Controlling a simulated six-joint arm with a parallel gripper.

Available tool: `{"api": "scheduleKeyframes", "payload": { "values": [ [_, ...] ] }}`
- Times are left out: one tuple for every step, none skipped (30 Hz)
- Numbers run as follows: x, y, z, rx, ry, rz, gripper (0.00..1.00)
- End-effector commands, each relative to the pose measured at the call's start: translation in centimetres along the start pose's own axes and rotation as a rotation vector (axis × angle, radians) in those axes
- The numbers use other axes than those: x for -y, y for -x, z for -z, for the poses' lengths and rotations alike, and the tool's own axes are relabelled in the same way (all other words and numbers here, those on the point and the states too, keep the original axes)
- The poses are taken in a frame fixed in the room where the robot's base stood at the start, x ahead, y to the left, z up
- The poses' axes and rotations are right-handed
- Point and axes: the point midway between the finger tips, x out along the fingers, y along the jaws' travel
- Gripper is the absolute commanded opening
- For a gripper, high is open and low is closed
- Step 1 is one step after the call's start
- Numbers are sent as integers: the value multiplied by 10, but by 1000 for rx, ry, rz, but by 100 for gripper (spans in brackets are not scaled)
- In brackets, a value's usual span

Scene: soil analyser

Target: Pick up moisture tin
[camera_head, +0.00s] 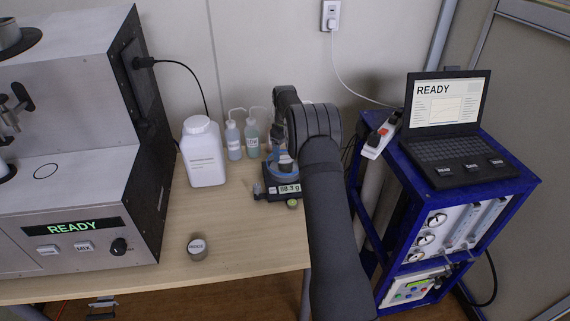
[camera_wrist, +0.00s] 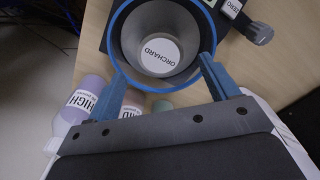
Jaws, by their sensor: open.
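A blue-rimmed grey round vessel (camera_wrist: 112,32) sits over the scale in the wrist view, with a white disc marked ORCHARD (camera_wrist: 160,53) inside it. The scale (camera_head: 287,190) shows in the head view with a lit reading that looks like 88.3 g. My gripper (camera_wrist: 162,68) is open, its blue fingers at both near sides of the rim; I cannot tell if they touch it. In the head view my arm hides much of the scale and gripper. A small grey tin (camera_head: 197,252) with a white label on top stands apart, near the table's front; its label is unreadable.
A white jug (camera_head: 204,155) and two wash bottles (camera_head: 233,141) stand left of the scale. A large machine (camera_head: 70,235) reading READY fills the left. A blue cart (camera_head: 455,198) with a laptop (camera_head: 445,120) stands right. The table between tin and scale is clear.

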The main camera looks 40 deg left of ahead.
Motion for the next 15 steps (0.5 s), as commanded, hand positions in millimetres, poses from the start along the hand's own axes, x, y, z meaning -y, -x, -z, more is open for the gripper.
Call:
{"api": "scheduleKeyframes", "payload": {
  "values": [
    [0, -3, 0, 0, 0, 0, 80],
    [0, -4, 0, -1, 0, -1, 80],
    [0, -5, 0, -1, 0, -1, 80],
    [0, -6, 0, -1, 0, -1, 80],
    [0, -8, 0, -1, 0, -1, 80],
    [0, -11, 0, -1, 0, -1, 80],
    [0, -14, -1, 0, 0, 0, 80],
    [1, -18, -1, 0, 0, 0, 80],
    [1, -23, -2, 1, 0, 1, 80],
    [1, -28, -2, 1, 0, 1, 80],
    [2, -34, -3, 1, 0, 1, 80],
    [2, -40, -3, 2, 0, 2, 80],
    [2, -45, -3, 0, 0, 1, 80],
    [2, -48, -3, -1, 0, 0, 80],
    [2, -52, -3, -1, 0, 0, 80]
  ]
}}
